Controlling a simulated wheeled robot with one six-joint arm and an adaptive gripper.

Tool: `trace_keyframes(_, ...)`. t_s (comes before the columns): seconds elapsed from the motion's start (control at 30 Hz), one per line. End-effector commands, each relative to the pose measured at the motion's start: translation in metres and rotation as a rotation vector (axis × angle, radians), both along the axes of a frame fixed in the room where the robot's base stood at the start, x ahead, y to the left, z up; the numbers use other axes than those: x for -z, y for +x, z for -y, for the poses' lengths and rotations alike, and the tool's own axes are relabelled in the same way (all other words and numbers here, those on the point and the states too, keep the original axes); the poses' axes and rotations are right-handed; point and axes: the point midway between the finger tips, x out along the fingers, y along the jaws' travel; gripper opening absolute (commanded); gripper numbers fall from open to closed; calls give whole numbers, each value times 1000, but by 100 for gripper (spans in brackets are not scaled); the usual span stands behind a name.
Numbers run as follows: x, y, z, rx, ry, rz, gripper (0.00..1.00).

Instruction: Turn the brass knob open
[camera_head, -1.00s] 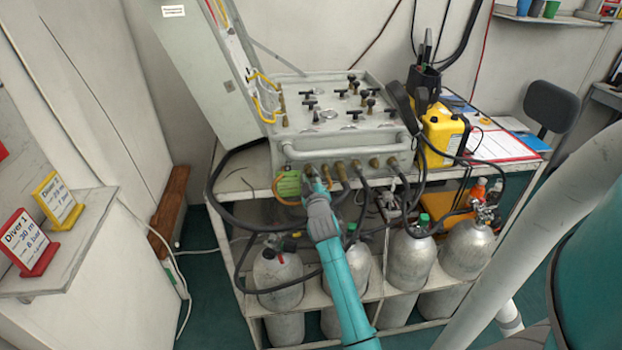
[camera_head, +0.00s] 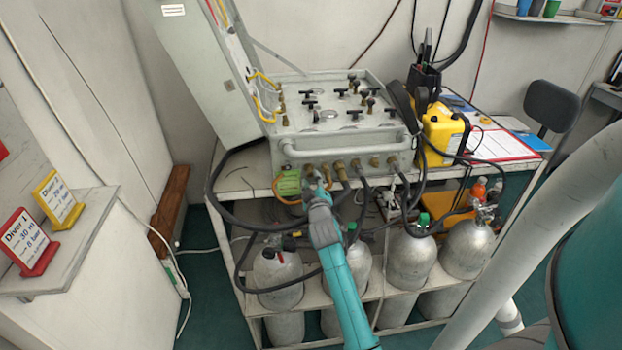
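The grey air panel (camera_head: 345,148) stands on a white metal shelf, with a row of brass fittings along its lower front. My gripper (camera_head: 316,180) reaches up from below to the left end of that row. Its fingertips are just under or at a brass knob (camera_head: 309,168). The fingers are small and overlap the knob and hoses behind, so I cannot tell whether they touch it or are open or shut. More brass fittings (camera_head: 356,164) lie to the right. Black knobs (camera_head: 340,93) sit on the panel's top face.
A grey tube handle (camera_head: 345,147) runs across the panel front. Grey cylinders (camera_head: 278,275) stand below. A yellow case (camera_head: 441,136) is at the right.

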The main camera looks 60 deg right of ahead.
Motion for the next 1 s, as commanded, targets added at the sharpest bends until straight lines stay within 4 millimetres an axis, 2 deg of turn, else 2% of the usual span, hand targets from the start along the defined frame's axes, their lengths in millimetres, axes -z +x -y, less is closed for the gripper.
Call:
trace_keyframes(0.3, 0, -40, -46, -1, 2, -1, 36)
trace_keyframes(0.5, -1, -57, -67, -2, 0, -2, 36)
trace_keyframes(0.7, -2, -64, -75, -1, 1, 0, 36)
trace_keyframes(1.0, -2, -64, -75, 0, 0, 0, 36)
